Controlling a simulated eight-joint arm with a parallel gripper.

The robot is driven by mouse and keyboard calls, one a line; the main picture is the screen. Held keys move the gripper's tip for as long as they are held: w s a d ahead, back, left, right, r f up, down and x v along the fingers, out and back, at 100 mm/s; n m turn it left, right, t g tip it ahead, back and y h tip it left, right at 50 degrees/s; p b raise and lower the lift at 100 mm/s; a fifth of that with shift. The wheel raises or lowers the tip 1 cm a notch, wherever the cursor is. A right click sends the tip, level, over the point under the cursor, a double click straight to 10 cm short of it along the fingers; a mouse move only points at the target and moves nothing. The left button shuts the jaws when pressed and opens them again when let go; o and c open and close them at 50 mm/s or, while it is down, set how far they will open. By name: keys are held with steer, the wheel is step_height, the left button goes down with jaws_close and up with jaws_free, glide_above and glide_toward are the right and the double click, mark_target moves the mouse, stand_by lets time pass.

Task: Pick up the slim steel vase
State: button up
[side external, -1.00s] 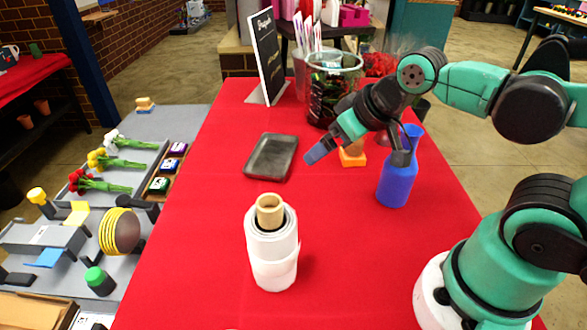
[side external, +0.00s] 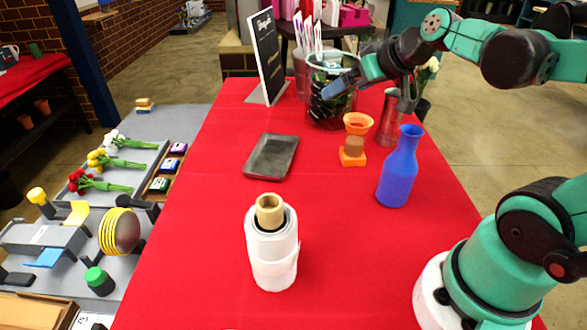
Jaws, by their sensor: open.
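The slim steel vase (side external: 388,128) stands upright on the red table, behind and slightly left of the blue bottle-shaped vase (side external: 398,172). My gripper (side external: 371,97) is open and empty at the vase's upper part. Its blue-tipped part points left, in front of the large glass container, and its grey finger overlaps the steel vase's upper right side. The vase's rim is partly hidden by my gripper. I cannot tell whether the gripper touches the vase.
An orange stand (side external: 353,153) is left of the steel vase. The glass container (side external: 328,112) is close behind the gripper. A grey tray (side external: 270,157), a white wrap roll (side external: 272,255) and a black sign (side external: 269,58) stand leftward. The front middle of the red table (side external: 335,235) is clear.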

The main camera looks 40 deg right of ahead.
steer(key=d+m+t+h, duration=0.2)
steer(key=d+h, duration=0.1)
steer(key=d, duration=0.7)
steer(key=m+h, duration=0.2)
steer(key=h, duration=0.1)
glide_above(391, 118)
steer(key=s, duration=0.4)
step_height(391, 118, down, 8)
steer(key=shift+a+x, duration=0.15)
steer(key=shift+x, duration=1.05)
steer(key=shift+a+x, duration=0.15)
steer(key=shift+x, duration=1.1)
steer(key=shift+w, duration=0.1)
jaws_close()
